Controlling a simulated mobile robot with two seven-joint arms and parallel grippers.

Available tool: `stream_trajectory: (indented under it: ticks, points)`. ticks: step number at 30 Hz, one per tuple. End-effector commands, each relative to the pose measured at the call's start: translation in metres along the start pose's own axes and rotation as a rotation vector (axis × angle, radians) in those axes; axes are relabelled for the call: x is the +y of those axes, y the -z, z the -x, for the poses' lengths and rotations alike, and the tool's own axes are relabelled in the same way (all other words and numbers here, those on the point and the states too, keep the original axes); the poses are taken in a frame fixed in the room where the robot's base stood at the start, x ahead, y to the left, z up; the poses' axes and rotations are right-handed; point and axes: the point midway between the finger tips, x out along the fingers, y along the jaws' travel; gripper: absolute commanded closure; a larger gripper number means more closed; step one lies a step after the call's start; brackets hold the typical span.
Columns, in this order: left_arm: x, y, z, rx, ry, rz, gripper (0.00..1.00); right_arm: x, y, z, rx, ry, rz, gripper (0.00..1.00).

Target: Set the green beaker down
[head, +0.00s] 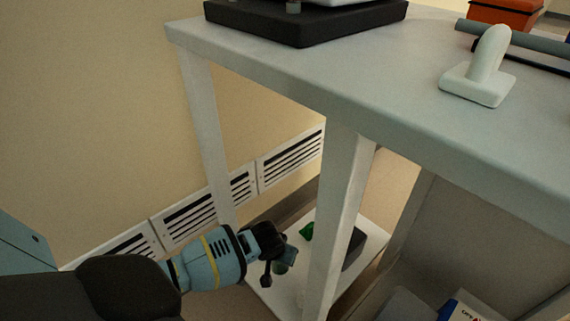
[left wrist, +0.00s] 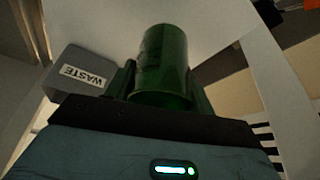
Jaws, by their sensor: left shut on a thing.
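The green beaker (left wrist: 165,62) is between the two fingers of my left gripper (left wrist: 163,88) in the left wrist view. The gripper is shut on it. In the head view my left gripper (head: 283,252) reaches in from the left beside a table leg, low over a white lower shelf (head: 262,284). Green parts of the beaker (head: 306,231) show around the fingers there, and the fingers hide the rest. I cannot tell whether its base touches the shelf. My right gripper is not in view.
The grey tabletop (head: 400,85) overhangs the shelf. Wall vents (head: 190,210) lie behind. A white handle-like piece (head: 485,70) is on the tabletop.

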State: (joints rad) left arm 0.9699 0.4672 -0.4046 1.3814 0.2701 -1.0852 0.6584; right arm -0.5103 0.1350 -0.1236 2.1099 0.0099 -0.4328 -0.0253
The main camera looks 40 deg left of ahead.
Motion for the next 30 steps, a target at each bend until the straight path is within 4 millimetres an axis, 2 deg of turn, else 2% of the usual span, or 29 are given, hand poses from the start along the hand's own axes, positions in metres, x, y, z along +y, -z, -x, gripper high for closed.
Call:
stream_trajectory:
  ticks: [7, 16, 30]
  points:
    - [0.0, -0.002, -0.007, 0.001, 0.0, 0.001, 0.68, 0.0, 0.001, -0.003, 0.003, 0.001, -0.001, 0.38]
    - [0.0, -0.018, -0.046, 0.0, 0.001, -0.001, 0.68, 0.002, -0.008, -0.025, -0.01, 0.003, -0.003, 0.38]
    - [0.0, -0.02, -0.05, 0.002, 0.0, 0.001, 0.68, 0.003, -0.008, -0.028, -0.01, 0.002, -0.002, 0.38]
